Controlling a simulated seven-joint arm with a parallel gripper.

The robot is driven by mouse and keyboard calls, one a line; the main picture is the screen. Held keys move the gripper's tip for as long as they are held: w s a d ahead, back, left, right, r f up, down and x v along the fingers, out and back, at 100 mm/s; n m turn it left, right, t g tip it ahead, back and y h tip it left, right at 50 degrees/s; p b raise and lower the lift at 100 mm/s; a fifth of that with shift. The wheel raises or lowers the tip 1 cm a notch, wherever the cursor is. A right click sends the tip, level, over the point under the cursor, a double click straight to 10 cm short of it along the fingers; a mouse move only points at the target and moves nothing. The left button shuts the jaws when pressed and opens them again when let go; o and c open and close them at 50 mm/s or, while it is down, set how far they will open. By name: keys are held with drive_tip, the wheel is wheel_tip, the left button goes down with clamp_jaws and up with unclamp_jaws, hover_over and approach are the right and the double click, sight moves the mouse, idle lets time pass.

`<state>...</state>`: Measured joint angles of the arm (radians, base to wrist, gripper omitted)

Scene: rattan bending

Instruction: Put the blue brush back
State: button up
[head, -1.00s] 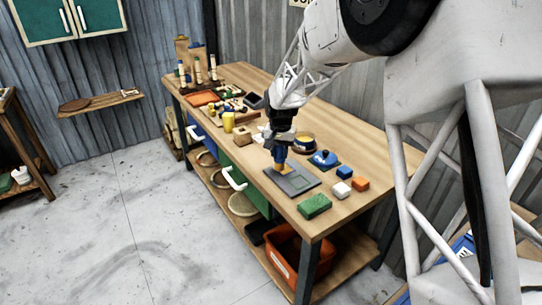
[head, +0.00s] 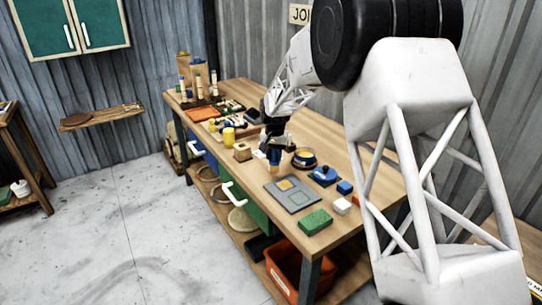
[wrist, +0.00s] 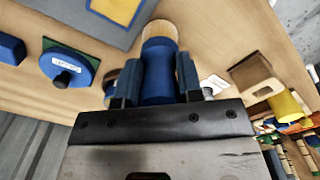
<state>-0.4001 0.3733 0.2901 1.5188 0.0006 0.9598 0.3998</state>
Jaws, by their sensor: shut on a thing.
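My gripper (head: 274,150) is shut on the blue brush (head: 274,159), which hangs upright with its pale tip down. The brush also shows in the wrist view (wrist: 158,72), its blue body between the two fingers and its tan end (wrist: 160,32) pointing away. In the head view it is past the far-left edge of a grey board (head: 302,197) with an orange square on it. I cannot tell whether its tip touches the table. A wooden block with a hole (head: 242,152) stands left of the gripper; it also shows in the wrist view (wrist: 254,76).
A round blue and yellow container (head: 304,160) stands close right of my gripper. A blue knobbed piece (head: 324,175), small blue (head: 345,187) and white (head: 342,206) blocks, and a green block (head: 315,222) lie to the right. A yellow cup (head: 229,136) and several tools stand further back.

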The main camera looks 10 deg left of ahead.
drive_tip(key=w+a, duration=0.2)
drive_tip(key=w, duration=0.4)
drive_tip(key=shift+a+f, duration=0.3)
drive_tip(key=shift+w, duration=0.1)
drive_tip(key=shift+f, duration=1.75)
drive_tip(key=shift+f, duration=0.2)
drive_tip(key=o, duration=0.9)
wheel_tip(320, 180, up, 12)
drive_tip(key=shift+r, duration=0.2)
